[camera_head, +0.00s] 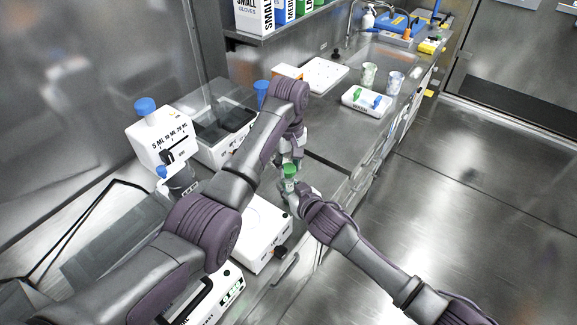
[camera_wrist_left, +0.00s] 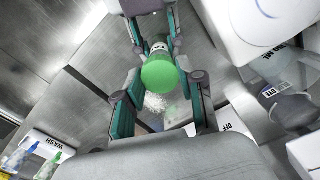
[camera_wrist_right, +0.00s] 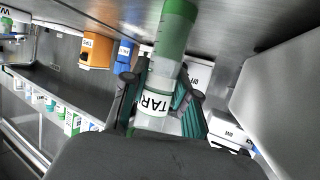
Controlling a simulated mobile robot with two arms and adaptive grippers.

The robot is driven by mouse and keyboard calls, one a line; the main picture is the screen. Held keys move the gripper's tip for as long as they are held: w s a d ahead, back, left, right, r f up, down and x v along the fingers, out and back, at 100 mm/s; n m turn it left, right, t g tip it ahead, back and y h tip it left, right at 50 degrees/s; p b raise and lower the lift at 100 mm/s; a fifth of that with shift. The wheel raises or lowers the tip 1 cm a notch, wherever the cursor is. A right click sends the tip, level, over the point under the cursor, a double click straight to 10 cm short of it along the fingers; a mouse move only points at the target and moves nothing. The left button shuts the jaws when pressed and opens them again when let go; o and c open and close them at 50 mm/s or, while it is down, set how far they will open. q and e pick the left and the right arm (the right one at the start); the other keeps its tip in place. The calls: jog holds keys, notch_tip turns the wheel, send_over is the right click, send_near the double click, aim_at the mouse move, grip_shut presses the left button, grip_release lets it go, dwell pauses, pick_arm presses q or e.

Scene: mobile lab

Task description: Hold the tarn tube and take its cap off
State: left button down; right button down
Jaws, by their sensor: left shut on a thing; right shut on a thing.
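The tarn tube (camera_wrist_right: 158,92) is clear with a white label reading "TAR" and stands roughly upright above the bench front. Its green cap (camera_wrist_left: 160,73) sits on top; it also shows in the head view (camera_head: 290,170) and the right wrist view (camera_wrist_right: 177,28). My right gripper (camera_wrist_right: 156,88) is shut on the tube body from the side, below the cap. My left gripper (camera_wrist_left: 166,80) comes from above with its fingers on either side of the cap, shut on it. The right wrist view cuts off the cap's top and does not show the left fingers.
White devices (camera_head: 262,232) stand on the bench under my arms. A dispenser with a blue knob (camera_head: 146,106) stands at left. Farther back are a white "WASH" rack (camera_head: 367,101), two cups (camera_head: 369,75) and a sink (camera_head: 385,55). Open floor lies to the right.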

aim_at(288, 168)
pick_arm(q)
jog(key=shift+r, duration=2)
pick_arm(e)
jog(key=c, duration=0.8)
grip_release()
